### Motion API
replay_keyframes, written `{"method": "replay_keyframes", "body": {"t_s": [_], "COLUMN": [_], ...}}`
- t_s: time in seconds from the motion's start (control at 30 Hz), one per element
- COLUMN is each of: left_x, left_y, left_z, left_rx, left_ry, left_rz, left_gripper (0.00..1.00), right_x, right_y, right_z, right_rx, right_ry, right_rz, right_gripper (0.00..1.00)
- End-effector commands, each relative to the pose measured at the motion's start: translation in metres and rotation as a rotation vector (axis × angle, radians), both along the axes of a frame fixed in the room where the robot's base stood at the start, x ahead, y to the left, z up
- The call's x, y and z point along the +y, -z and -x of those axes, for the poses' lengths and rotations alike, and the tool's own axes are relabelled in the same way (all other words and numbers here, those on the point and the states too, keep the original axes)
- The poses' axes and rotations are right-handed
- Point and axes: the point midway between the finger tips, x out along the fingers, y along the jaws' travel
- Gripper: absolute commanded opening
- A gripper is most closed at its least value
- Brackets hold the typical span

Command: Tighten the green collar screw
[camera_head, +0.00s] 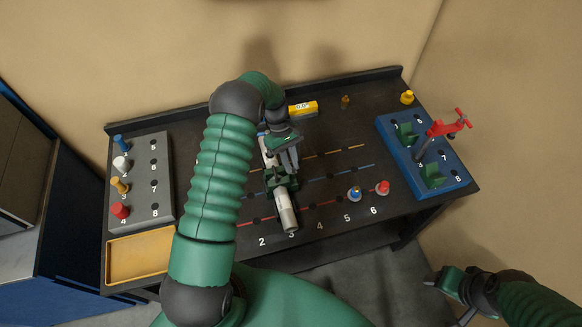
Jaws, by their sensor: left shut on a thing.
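A green collar (281,180) sits around a pale pipe (286,212) in the middle of the dark table. My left gripper (289,160) reaches down from above at the collar's far side. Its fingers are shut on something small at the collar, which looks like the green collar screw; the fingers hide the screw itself. My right gripper (450,299) hangs off the table at the bottom right, with its fingers spread and empty.
A grey rack (146,170) with coloured pegs and a yellow tray (140,255) stand on the left. A blue rack (400,160) with green parts and a red clamp (446,127) stands on the right. Blue (354,193) and red (383,187) pegs stand near the front edge.

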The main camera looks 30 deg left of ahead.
Motion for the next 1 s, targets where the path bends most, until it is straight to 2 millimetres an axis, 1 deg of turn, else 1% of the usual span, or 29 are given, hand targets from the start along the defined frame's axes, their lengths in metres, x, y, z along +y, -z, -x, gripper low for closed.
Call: {"method": "replay_keyframes", "body": {"t_s": [0.03, 0.23, 1.0], "left_x": [0.0018, 0.0015, 0.0006], "left_y": [-0.0006, -0.0029, -0.0024], "left_z": [-0.0047, -0.005, -0.0045], "left_rx": [-0.013, -0.013, -0.011], "left_ry": [0.028, 0.114, 0.114], "left_rz": [-0.006, -0.005, -0.003], "left_gripper": [0.0, 0.0, 0.0], "right_x": [0.0, 0.0, 0.0], "right_y": [0.0049, 0.0094, 0.0087], "right_z": [0.0, 0.0, 0.0], "right_rx": [0.0, 0.0, 0.0], "right_ry": [0.0, 0.0, 0.0], "right_rz": [0.0, 0.0, 0.0], "right_gripper": [0.68, 0.68, 0.68]}}
